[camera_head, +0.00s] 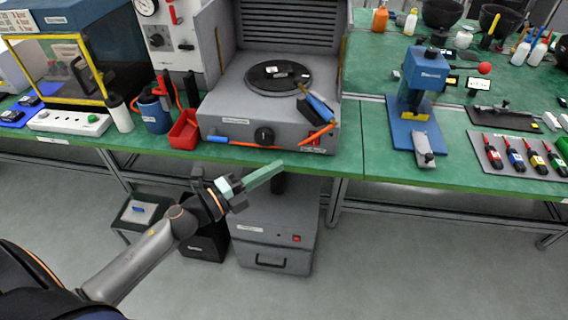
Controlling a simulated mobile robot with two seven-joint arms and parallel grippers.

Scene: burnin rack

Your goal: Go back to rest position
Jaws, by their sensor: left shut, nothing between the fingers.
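My left arm comes in from the lower left. My left gripper (262,174) is shut and empty, its green fingers pointing up and to the right. It is in front of the bench's front edge, below the grey machine with the round black plate (278,78) in the picture. My right gripper is not in view.
The green bench (385,165) runs across the view. A red bin (184,131), a blue cup (154,114) and a blue press (412,110) stand on it. A grey cabinet (275,225) and a black box (205,243) are below. The floor at the lower right is clear.

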